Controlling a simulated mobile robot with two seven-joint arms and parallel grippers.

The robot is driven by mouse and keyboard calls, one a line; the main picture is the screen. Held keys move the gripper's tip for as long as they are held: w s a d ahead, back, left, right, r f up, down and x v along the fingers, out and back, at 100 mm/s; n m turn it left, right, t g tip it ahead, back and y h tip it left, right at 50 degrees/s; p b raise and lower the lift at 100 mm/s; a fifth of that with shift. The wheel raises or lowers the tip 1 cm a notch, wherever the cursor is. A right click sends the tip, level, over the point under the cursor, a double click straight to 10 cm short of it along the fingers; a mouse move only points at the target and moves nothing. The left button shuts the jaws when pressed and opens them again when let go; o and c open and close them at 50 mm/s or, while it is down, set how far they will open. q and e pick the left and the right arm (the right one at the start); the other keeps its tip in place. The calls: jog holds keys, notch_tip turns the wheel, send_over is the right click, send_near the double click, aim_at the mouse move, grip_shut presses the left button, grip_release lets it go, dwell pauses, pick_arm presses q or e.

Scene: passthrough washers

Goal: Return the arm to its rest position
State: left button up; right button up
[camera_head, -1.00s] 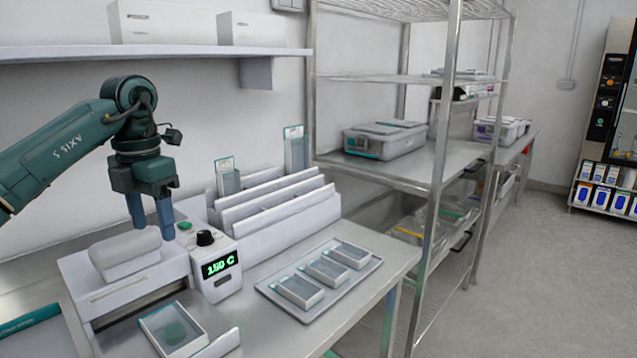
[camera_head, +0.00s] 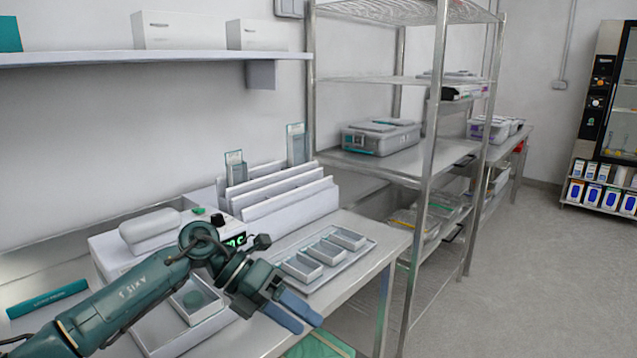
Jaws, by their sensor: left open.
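My left arm comes in from the lower left, and my left gripper (camera_head: 294,312) is open and empty. Its blue-grey fingers point down and right near the table's front edge. The arm passes in front of the white heat-sealing machine (camera_head: 108,252), whose green display is partly hidden behind the arm. A small white box (camera_head: 197,299) with a green disc in it lies partly behind the arm. My right gripper does not show.
A tray (camera_head: 322,284) with several small white boxes lies on the table (camera_head: 372,248) close to the gripper. White dividers (camera_head: 290,202) stand behind it. A wire rack (camera_head: 428,190) stands to the right. Open floor (camera_head: 530,280) lies at the right.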

pick_arm(q)
jog(key=s+d+n+t+h, duration=0.2)
jog(key=s+d+n+h, duration=0.2)
jog(key=d+n+h, duration=0.4)
jog(key=s+a+f+n+t+y, duration=0.1)
jog(key=a+f+n+t+y, duration=0.35)
jog(key=n+t, duration=0.55)
jog(key=a+f+n+t+y, duration=0.5)
jog(key=n+t, duration=0.3)
jog(key=n, duration=0.5)
jog(key=s+a+f+n+g+y, duration=0.3)
jog(key=s+a+f+n, duration=0.1)
jog(key=s+f, duration=0.3)
jog(key=s+a+f+n+g+y+p, duration=0.1)
jog(key=s+a+f+n+g+y, duration=0.2)
jog(key=s+a+f+n, duration=0.2)
notch_tip(320, 180, down, 4)
jog(key=s, duration=0.2)
jog(key=shift+s+a+n+g, duration=0.2)
jog(key=shift+s+n+g, duration=0.1)
jog(key=shift+c, duration=0.5)
